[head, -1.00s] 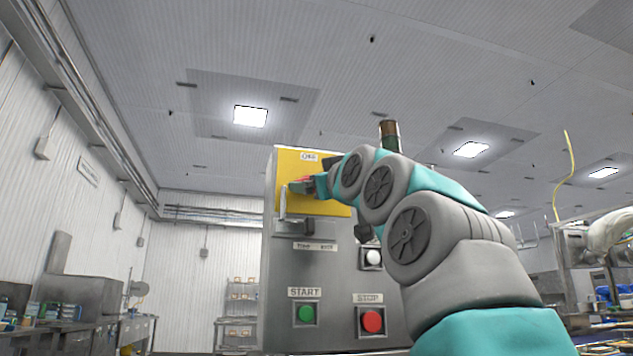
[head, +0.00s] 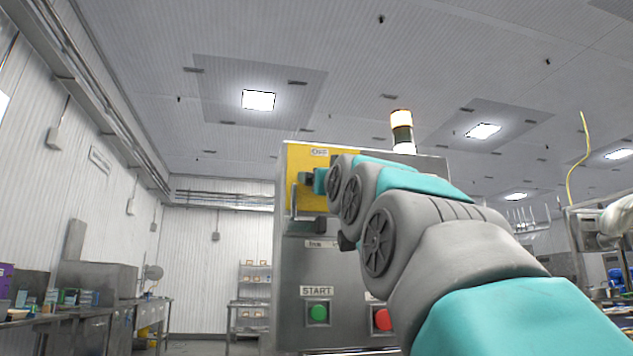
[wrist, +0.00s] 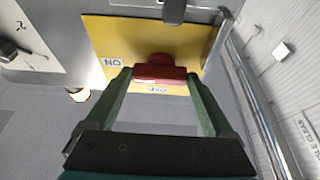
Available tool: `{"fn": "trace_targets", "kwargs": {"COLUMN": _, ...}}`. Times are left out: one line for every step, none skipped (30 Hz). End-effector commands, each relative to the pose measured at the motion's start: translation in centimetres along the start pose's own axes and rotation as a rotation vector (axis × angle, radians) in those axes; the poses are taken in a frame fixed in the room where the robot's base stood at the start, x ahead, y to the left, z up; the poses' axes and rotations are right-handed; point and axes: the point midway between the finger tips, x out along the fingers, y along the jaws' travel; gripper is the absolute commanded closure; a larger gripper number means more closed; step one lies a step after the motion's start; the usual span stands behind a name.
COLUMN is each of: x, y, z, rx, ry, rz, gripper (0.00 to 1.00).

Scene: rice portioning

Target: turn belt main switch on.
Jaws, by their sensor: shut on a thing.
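The belt main switch has a yellow plate (head: 300,163) at the top of a grey control cabinet; the plate also shows in the wrist view (wrist: 105,40). A red switch handle (wrist: 160,75) stands out from the plate between my two green fingers. My gripper (head: 308,180) is shut on this handle; in the wrist view my gripper (wrist: 160,80) has a finger on each side of it. An "ON" label (wrist: 112,62) and an "OFF" label (wrist: 157,90) show. The handle's exact pointing is hard to tell. In the head view my arm hides much of the plate.
A stack light (head: 402,122) on the cabinet glows amber at its top and white at its base. Below are a green START button (head: 318,313) and a red STOP button (head: 382,319), partly covered by my arm. A metal bar (wrist: 255,105) runs beside the plate.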

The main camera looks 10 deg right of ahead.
Motion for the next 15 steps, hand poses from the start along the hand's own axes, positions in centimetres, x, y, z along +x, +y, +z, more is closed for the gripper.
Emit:
{"fn": "trace_targets", "kwargs": {"x": 0.0, "y": -0.02, "z": -0.14, "rx": 0.005, "ry": 0.002, "rz": 0.001, "gripper": 0.68}}
{"fn": "trace_targets", "kwargs": {"x": 0.0, "y": -0.02, "z": -0.13, "rx": 0.006, "ry": 0.002, "rz": 0.001, "gripper": 0.68}}
{"fn": "trace_targets", "kwargs": {"x": -0.01, "y": -0.02, "z": -0.13, "rx": 0.008, "ry": 0.002, "rz": 0.001, "gripper": 0.68}}
{"fn": "trace_targets", "kwargs": {"x": -0.01, "y": -0.02, "z": -0.12, "rx": 0.008, "ry": 0.002, "rz": 0.001, "gripper": 0.68}}
{"fn": "trace_targets", "kwargs": {"x": -0.02, "y": -0.03, "z": -0.13, "rx": 0.008, "ry": 0.002, "rz": 0.001, "gripper": 0.68}}
{"fn": "trace_targets", "kwargs": {"x": -0.02, "y": -0.03, "z": -0.12, "rx": 0.009, "ry": 0.002, "rz": 0.001, "gripper": 0.68}}
{"fn": "trace_targets", "kwargs": {"x": -0.03, "y": -0.02, "z": -0.11, "rx": 0.009, "ry": 0.002, "rz": 0.001, "gripper": 0.68}}
{"fn": "trace_targets", "kwargs": {"x": -0.03, "y": -0.03, "z": -0.12, "rx": 0.008, "ry": 0.002, "rz": 0.001, "gripper": 0.68}}
{"fn": "trace_targets", "kwargs": {"x": -0.03, "y": -0.02, "z": -0.12, "rx": 0.009, "ry": 0.003, "rz": 0.001, "gripper": 0.68}}
{"fn": "trace_targets", "kwargs": {"x": -0.03, "y": -0.02, "z": -0.12, "rx": 0.008, "ry": 0.002, "rz": 0.001, "gripper": 0.68}}
{"fn": "trace_targets", "kwargs": {"x": -0.03, "y": -0.02, "z": -0.12, "rx": 0.008, "ry": 0.002, "rz": 0.001, "gripper": 0.68}}
{"fn": "trace_targets", "kwargs": {"x": -0.03, "y": -0.03, "z": -0.13, "rx": 0.008, "ry": 0.003, "rz": 0.001, "gripper": 0.68}}
{"fn": "trace_targets", "kwargs": {"x": -0.04, "y": -0.03, "z": -0.12, "rx": 0.008, "ry": 0.002, "rz": 0.001, "gripper": 0.09}}
{"fn": "trace_targets", "kwargs": {"x": -0.03, "y": -0.02, "z": -0.11, "rx": 0.008, "ry": 0.002, "rz": 0.001, "gripper": 0.06}}
{"fn": "trace_targets", "kwargs": {"x": -0.02, "y": -0.02, "z": -0.09, "rx": 0.008, "ry": 0.002, "rz": 0.001, "gripper": 0.01}}
